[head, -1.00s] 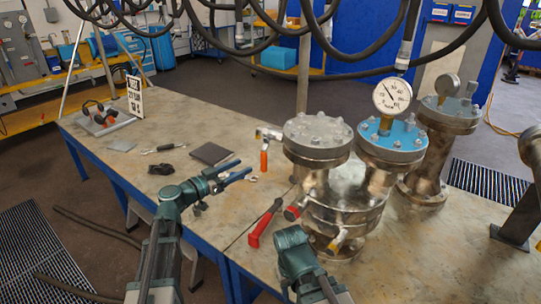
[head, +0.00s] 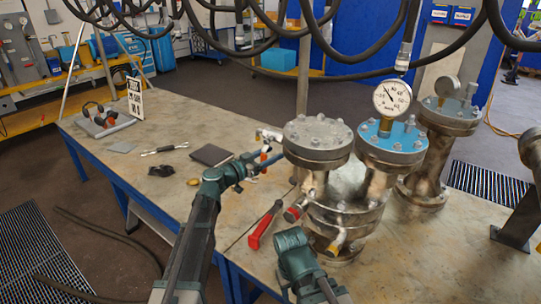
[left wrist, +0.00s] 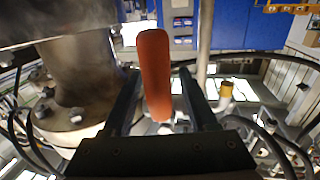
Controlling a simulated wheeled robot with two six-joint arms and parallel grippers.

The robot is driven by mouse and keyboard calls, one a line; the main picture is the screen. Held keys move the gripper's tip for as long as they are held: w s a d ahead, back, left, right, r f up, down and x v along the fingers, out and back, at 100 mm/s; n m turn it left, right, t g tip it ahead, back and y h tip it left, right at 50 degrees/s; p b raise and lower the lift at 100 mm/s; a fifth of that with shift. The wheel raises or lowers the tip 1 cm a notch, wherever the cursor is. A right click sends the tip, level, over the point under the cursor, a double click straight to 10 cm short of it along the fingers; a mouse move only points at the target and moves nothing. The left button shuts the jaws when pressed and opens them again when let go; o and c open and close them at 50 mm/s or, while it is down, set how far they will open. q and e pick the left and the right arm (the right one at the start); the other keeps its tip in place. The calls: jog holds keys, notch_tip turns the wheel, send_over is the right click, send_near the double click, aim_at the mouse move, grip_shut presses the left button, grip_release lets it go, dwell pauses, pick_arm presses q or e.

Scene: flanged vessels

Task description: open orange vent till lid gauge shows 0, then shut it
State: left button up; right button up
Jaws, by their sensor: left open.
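The orange vent handle (head: 264,155) hangs below a small metal valve on the left side of the near vessel (head: 318,140). My left gripper (head: 262,166) is open at the handle. In the left wrist view the orange handle (left wrist: 155,75) stands upright between the two open fingers (left wrist: 165,108), with gaps on both sides. The round white lid gauge (head: 392,97) stands on the blue lid (head: 393,140). Its needle points to the upper left, but the exact reading is too small to tell. My right arm shows at the bottom, without its fingers.
A red handle (head: 264,225) and a yellow-tipped handle (head: 337,241) stick out low on the vessels. A dark flat block (head: 211,155), a wrench (head: 165,149) and a sign (head: 135,97) are on the table. Another gauged vessel (head: 440,130) stands right. Black hoses hang above.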

pick_arm(q)
grip_shut()
dwell(1.4)
